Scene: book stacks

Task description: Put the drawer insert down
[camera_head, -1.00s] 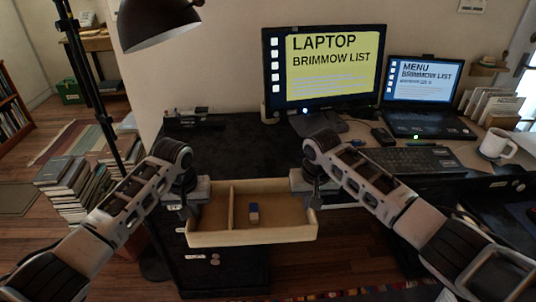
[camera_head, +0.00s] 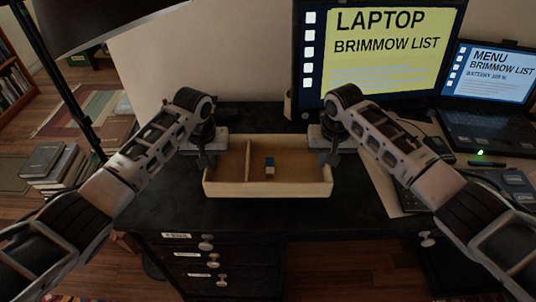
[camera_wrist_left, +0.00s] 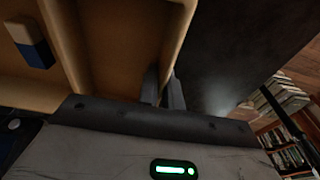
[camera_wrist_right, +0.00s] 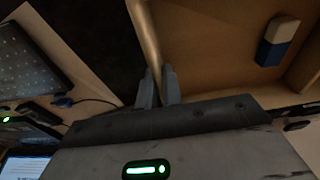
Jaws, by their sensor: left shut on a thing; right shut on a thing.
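The drawer insert (camera_head: 268,189) is a shallow light-wood tray with one divider, over the black desk top in the head view. A small blue and white block (camera_head: 269,166) stands in its larger compartment. My left gripper (camera_head: 207,158) is shut on the insert's left wall, and my right gripper (camera_head: 329,156) is shut on its right wall. The wrist views show the fingers on either side of the left wall (camera_wrist_left: 181,35) and right wall (camera_wrist_right: 148,40). The insert looks level. I cannot tell whether its underside touches the desk.
The black desk (camera_head: 180,212) has drawers with knobs below its front edge. A monitor (camera_head: 375,55) stands behind on the right, with a laptop (camera_head: 485,95) further right. A lamp shade (camera_head: 110,22) hangs at upper left. Clear desk lies in front of the insert.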

